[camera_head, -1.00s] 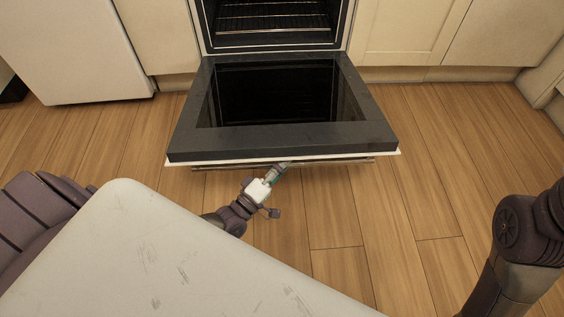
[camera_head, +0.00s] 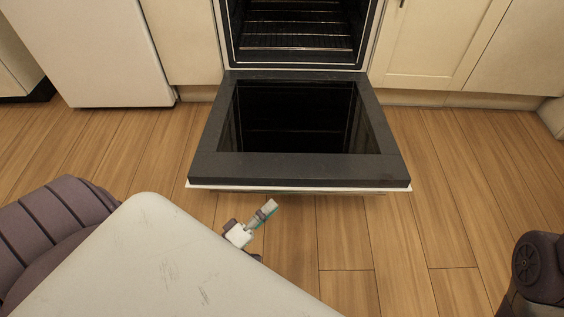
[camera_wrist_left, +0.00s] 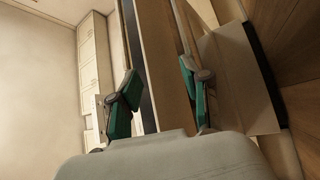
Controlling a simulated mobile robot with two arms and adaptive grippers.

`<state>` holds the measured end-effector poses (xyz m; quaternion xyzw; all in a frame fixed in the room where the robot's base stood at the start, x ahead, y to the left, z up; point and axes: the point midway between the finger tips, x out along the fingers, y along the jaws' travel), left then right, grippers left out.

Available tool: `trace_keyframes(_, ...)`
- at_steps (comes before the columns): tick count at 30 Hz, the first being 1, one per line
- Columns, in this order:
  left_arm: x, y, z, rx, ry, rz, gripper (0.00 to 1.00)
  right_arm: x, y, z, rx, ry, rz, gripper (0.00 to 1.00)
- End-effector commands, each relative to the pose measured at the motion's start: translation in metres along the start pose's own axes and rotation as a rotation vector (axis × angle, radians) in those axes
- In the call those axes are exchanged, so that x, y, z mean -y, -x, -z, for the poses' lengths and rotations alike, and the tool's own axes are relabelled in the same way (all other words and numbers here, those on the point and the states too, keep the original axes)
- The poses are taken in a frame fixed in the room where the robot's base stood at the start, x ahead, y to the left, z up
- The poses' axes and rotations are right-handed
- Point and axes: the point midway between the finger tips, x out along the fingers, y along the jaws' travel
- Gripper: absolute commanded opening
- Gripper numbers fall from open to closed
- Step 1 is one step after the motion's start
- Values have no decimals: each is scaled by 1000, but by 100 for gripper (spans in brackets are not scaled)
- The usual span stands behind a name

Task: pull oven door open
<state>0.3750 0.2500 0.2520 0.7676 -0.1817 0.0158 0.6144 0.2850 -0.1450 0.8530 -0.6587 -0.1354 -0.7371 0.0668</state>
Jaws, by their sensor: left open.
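The oven door (camera_head: 300,172) is swung down and lies about flat in front of the open oven (camera_head: 297,38), its dark glass facing up. Its handle is mostly hidden under the front edge in the head view. My left gripper (camera_head: 268,209) is just in front of and below that edge, with a gap to it. In the left wrist view its two green fingers (camera_wrist_left: 157,85) are spread apart, and nothing is held between them. Much of my left arm is hidden behind the pale surface. My right gripper is not in view.
Wire racks (camera_head: 298,28) show inside the oven. A white appliance (camera_head: 95,50) stands to the left and cream cabinets (camera_head: 430,45) to the right. A pale surface (camera_head: 150,270) fills the lower left. Wooden floor (camera_head: 450,190) is clear right of the door.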

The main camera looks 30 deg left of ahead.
Motion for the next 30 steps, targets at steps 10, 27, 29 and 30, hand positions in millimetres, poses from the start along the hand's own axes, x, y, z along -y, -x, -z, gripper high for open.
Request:
trace_keyframes(10, 0, 14, 0, 1, 0, -1, 47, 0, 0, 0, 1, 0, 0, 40)
trace_keyframes(27, -31, -6, -14, -6, -22, -61, 47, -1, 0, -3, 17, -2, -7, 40)
trace_keyframes(29, -56, -20, -23, -15, -46, -111, 47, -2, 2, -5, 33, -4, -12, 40)
trace_keyframes(30, -77, -32, -29, -24, -69, -153, 47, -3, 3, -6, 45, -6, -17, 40)
